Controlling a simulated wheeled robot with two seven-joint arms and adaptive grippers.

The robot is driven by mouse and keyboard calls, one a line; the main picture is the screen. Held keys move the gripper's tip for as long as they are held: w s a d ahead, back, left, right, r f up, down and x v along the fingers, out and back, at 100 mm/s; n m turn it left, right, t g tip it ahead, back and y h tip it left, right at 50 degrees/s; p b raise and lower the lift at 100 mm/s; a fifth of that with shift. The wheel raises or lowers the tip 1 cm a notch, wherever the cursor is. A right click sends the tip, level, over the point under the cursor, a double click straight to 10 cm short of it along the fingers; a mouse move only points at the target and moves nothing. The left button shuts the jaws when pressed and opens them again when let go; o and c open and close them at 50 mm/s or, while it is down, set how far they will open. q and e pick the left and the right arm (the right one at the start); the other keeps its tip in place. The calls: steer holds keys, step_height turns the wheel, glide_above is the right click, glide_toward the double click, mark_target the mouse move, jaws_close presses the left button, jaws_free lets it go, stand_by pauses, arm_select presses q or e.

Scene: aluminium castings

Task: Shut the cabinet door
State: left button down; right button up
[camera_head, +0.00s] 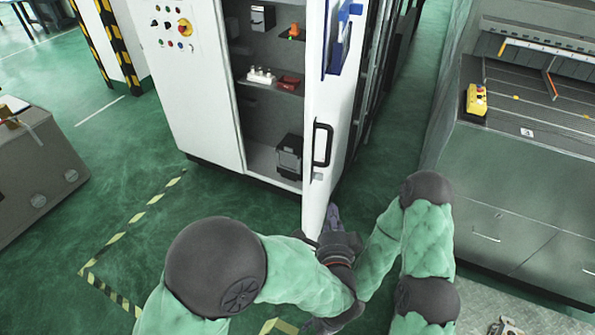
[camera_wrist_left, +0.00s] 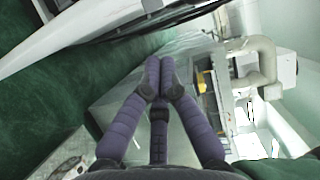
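The tall white cabinet (camera_head: 190,85) stands at upper centre in the head view, its inside showing. Its white door (camera_head: 318,190) stands swung open toward me, with a black handle (camera_head: 322,145) on its outer face. My left gripper (camera_head: 333,214) is by the door's lower free edge, on the handle side; whether it touches is unclear. In the left wrist view its two purple fingers (camera_wrist_left: 160,76) meet at the tips with nothing between them. A white panel, apparently the door (camera_wrist_left: 60,38), lies to their left. My right arm folds at lower centre; its gripper does not show.
Inside the cabinet are shelves with small devices (camera_head: 289,155). A grey machine bench (camera_head: 510,190) with a yellow control box (camera_head: 476,100) stands at right. A grey block (camera_head: 40,175) stands at left. Green floor with striped tape is clear in front of the cabinet.

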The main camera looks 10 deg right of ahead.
arm_select(q)
step_height(320, 180, up, 2)
steer(key=b, duration=0.2)
glide_toward(318, 178)
steer(key=w+d+r, duration=0.2)
steer(key=w+d, duration=0.3)
steer(key=w, duration=0.1)
steer(key=shift+w+a+r+m+t+b, duration=0.1)
steer(key=shift+w+a+m, duration=0.05)
steer(key=shift+a, duration=0.5)
steer(key=shift+w+a+r+m+t+b, duration=0.1)
steer(key=shift+w+a, duration=0.1)
steer(key=shift+a, duration=0.4)
steer(key=shift+w+a+r+m+t+b, duration=0.1)
steer(key=shift+w+a+m, duration=0.05)
steer(key=shift+a, duration=0.5)
arm_select(e)
steer(key=shift+w+x, duration=0.25)
steer(key=shift+x, duration=1.1)
arm_select(q)
steer(key=shift+a, duration=0.1)
arm_select(e)
steer(key=shift+d, duration=0.1)
